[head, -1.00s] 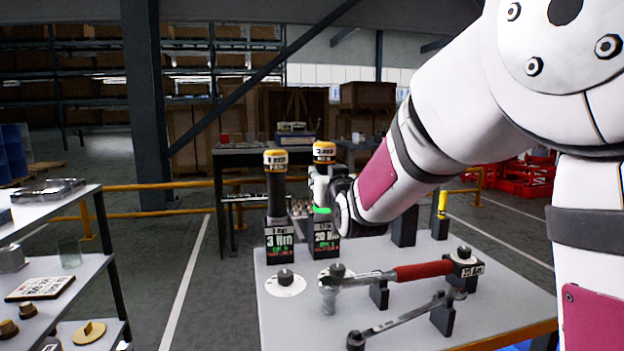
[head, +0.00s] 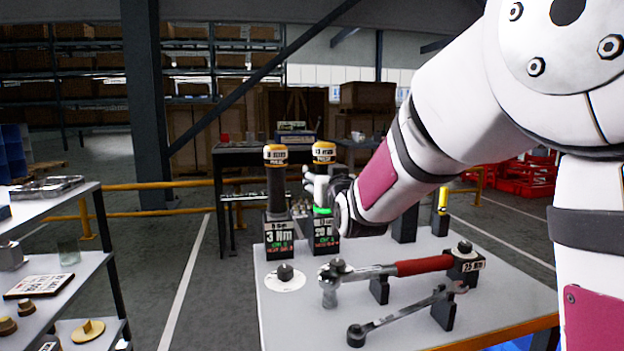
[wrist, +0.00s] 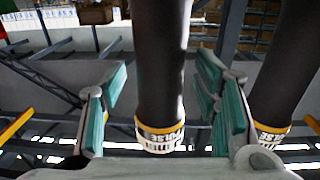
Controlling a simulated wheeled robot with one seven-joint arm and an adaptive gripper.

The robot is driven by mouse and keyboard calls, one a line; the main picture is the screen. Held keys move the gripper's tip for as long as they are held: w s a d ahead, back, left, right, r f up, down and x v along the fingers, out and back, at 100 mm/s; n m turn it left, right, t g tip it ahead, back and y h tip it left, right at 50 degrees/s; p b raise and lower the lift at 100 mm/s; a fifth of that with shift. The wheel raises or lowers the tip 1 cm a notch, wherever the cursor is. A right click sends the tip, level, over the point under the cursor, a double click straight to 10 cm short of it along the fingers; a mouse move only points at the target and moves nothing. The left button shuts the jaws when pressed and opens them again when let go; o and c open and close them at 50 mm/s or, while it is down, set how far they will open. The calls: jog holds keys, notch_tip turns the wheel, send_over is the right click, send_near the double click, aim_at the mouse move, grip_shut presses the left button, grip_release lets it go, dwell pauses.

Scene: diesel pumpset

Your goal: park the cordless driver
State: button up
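A cordless driver (head: 324,153) with a yellow-and-white top band stands upright at the block marked 20 Nm (head: 326,237). A green ring shows at its lower end; my gripper hides much of its body. My gripper (head: 318,187) is around this driver. In the wrist view, the driver's dark body (wrist: 160,70) runs between the teal finger pads of my gripper (wrist: 160,105), with gaps on both sides, so the gripper is open. A second, similar driver (head: 276,185) stands upright in the 3 Nm block (head: 279,238); it also shows at the right of the wrist view (wrist: 285,85).
A red-handled torque wrench (head: 420,266) and a grey wrench (head: 405,313) lie on supports at the bench front. A round white disc with a dark knob (head: 285,275) sits at the left. A dark block (head: 405,224) stands behind my forearm. A shelf rack (head: 75,268) is at far left.

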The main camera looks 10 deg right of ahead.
jog(key=shift+f, duration=0.15)
jog(key=s, duration=1.2)
jog(key=shift+a, duration=0.25)
